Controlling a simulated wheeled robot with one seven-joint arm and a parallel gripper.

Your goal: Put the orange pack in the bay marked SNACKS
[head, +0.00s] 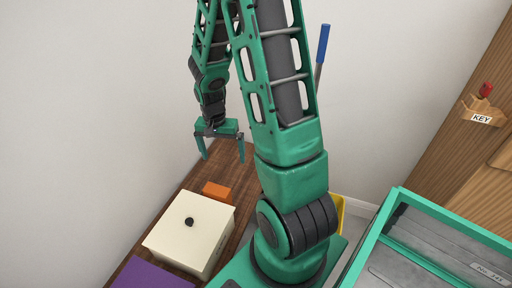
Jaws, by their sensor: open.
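The orange pack (217,191) lies on the brown wooden surface (182,194), just behind a cream box. My gripper (222,158) is open and empty, pointing down above the wooden surface, a little beyond and above the orange pack. The gripper and the pack look apart. I cannot see a bay marked SNACKS in this view.
The cream box (180,248) with a black knob stands on the surface, with a purple item (150,276) in front. A green-rimmed grey tray (440,247) is at the right. A KEY label (482,119) hangs on the wooden door. A yellow item (338,205) is partly hidden by my arm.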

